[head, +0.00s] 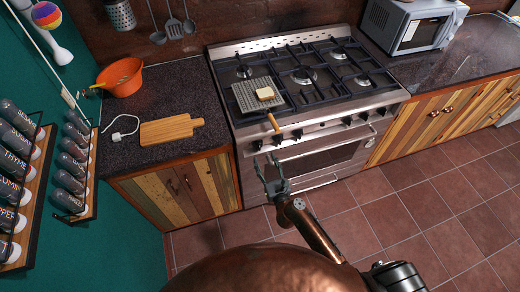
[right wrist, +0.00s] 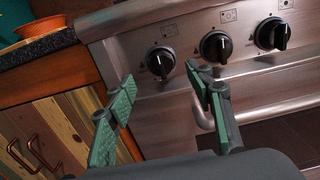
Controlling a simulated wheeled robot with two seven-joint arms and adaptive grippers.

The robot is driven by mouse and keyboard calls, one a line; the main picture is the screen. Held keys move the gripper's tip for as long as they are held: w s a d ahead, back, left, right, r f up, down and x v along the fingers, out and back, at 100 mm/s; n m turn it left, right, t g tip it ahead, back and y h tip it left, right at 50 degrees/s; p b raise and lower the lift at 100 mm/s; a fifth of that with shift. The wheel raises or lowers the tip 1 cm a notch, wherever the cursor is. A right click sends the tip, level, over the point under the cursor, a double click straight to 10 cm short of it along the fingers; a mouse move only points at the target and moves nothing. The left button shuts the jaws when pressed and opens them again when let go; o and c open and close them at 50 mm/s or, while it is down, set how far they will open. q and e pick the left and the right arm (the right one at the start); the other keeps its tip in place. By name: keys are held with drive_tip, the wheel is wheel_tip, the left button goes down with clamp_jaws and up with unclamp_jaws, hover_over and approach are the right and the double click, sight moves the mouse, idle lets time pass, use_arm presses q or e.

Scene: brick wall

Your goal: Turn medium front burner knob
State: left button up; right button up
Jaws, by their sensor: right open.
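The stove (head: 225,95) has a row of black knobs along its steel front panel. In the right wrist view I see the left knob (right wrist: 161,62), the middle knob (right wrist: 215,47) and the right knob (right wrist: 272,33), with small burner icons too small to read surely. My right gripper (head: 264,164) is open and empty in front of the panel's left end. In the right wrist view its green-padded fingers (right wrist: 160,82) are spread below the left knob, apart from it. The left knob's face is fully visible. My left gripper is not in view.
A grill pan (head: 245,99) with a pale block (head: 265,94) sits on the left burners; its wooden handle (head: 273,123) sticks out over the front edge. The oven handle (right wrist: 204,118) runs below the knobs. An orange bowl (head: 121,82) and cutting board (head: 170,130) stand left.

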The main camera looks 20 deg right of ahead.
sight(260, 148)
drive_tip(key=w, duration=0.6)
drive_tip(key=shift+w+a+b, duration=0.1)
drive_tip(key=shift+a+b, duration=0.05)
drive_tip(key=shift+b, duration=0.2)
drive_tip(key=shift+w, duration=0.5)
drive_tip(key=c, duration=1.2)
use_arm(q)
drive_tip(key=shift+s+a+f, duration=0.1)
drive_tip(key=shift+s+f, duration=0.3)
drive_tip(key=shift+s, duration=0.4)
use_arm(e)
drive_tip(key=shift+o, duration=0.2)
